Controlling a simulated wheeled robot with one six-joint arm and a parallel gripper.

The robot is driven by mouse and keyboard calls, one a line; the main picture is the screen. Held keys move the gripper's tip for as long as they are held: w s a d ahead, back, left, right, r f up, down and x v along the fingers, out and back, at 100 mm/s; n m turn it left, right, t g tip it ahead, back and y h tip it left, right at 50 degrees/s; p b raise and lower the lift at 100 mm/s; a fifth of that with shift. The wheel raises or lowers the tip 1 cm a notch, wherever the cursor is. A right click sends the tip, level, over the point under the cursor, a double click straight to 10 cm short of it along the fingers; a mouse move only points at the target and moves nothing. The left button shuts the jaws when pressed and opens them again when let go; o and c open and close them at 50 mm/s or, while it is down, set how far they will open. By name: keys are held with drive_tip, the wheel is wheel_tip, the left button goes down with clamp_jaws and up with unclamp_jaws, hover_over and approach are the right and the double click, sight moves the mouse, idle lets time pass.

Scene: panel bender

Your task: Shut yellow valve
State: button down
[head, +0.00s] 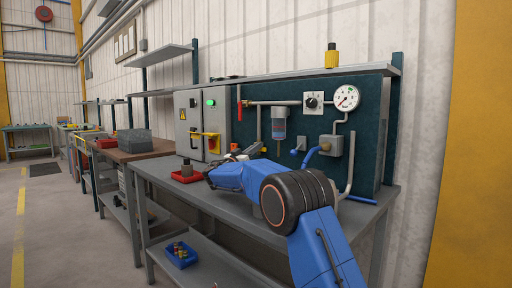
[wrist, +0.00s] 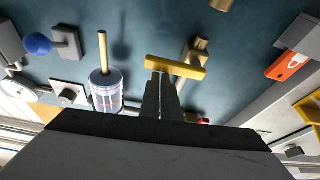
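The yellow valve handle (wrist: 176,67) is a flat bar on a brass stub (wrist: 196,48) against the dark teal panel, in the upper middle of the wrist view. It lies nearly level there, tilted slightly down to the right. In the head view a small bit of the yellow handle (head: 263,150) shows below the clear filter bowl, beyond my arm. My gripper (wrist: 160,74) has its two dark fingers close together, with only a thin gap. Their tips are at the handle's left half; I cannot tell whether they touch it. Nothing shows held between them.
The filter bowl (wrist: 105,90) is close left of my fingers in the wrist view. A blue knob (wrist: 37,44) and an orange tag (wrist: 288,66) are farther out. A red tray (head: 186,176) stands on the bench (head: 160,176); a red lever (head: 240,108) hangs above.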

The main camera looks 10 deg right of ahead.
drive_tip(key=shift+w+f, duration=0.15)
drive_tip(key=shift+f, duration=0.45)
drive_tip(key=shift+r, duration=0.1)
wheel_tip(320, 180, up, 5)
drive_tip(key=v, duration=1)
drive_tip(key=shift+a, duration=0.15)
